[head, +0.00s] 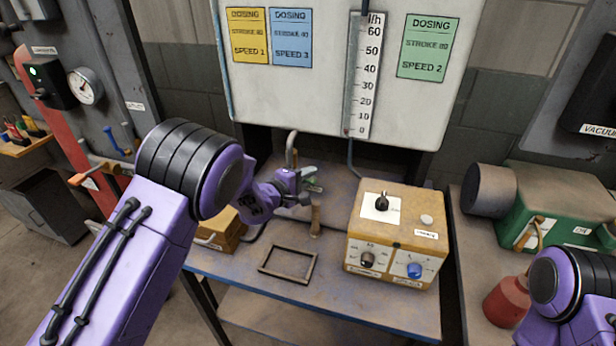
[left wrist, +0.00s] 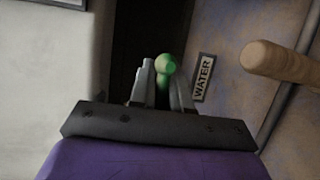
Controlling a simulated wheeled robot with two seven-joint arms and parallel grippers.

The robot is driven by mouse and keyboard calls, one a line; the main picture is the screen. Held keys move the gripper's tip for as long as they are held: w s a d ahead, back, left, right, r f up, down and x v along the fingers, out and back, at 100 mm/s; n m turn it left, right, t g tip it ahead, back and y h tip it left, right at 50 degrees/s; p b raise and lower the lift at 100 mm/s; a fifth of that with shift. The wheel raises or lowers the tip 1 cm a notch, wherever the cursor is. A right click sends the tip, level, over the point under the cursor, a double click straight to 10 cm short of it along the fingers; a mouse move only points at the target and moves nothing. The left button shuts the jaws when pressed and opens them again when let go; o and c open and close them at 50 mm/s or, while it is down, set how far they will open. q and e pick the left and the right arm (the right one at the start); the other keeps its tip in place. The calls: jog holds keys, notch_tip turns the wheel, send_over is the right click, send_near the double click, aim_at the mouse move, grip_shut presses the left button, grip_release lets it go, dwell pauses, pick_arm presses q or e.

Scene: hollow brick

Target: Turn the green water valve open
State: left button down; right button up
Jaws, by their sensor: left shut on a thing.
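The green water valve handle (left wrist: 166,66) shows in the left wrist view as a rounded green knob between my left gripper's fingers (left wrist: 162,88). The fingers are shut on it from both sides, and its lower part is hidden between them. A WATER label (left wrist: 203,78) is just right of it. In the head view my left gripper (head: 309,183) is at the back of the bench, in front of a grey upright pipe (head: 291,150), and mostly hides the valve. How far the valve is turned cannot be told. My right arm shows at lower right, but its gripper is out of view.
A wooden handle (head: 315,221) stands close to my left gripper. An empty dark frame (head: 287,265) lies on the bench (head: 330,297). A yellow control box (head: 396,232) stands to the right. The dosing panel (head: 310,95) hangs above the back of the bench.

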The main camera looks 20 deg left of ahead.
pick_arm(q)
jog(key=a+r+n+t+y+b, duration=0.1)
jog(key=a+r+n+t+b, duration=0.3)
jog(key=n, duration=1.5)
notch_tip(320, 180, up, 3)
jog(key=a+t, duration=0.2)
jog(key=t, duration=0.1)
jog(key=shift+a, duration=0.3)
jog(key=shift+w+y, duration=0.1)
jog(key=shift+y, duration=0.3)
jog(key=c, duration=1.2)
grip_release()
jog(key=shift+a, duration=0.15)
jog(key=shift+o, duration=0.2)
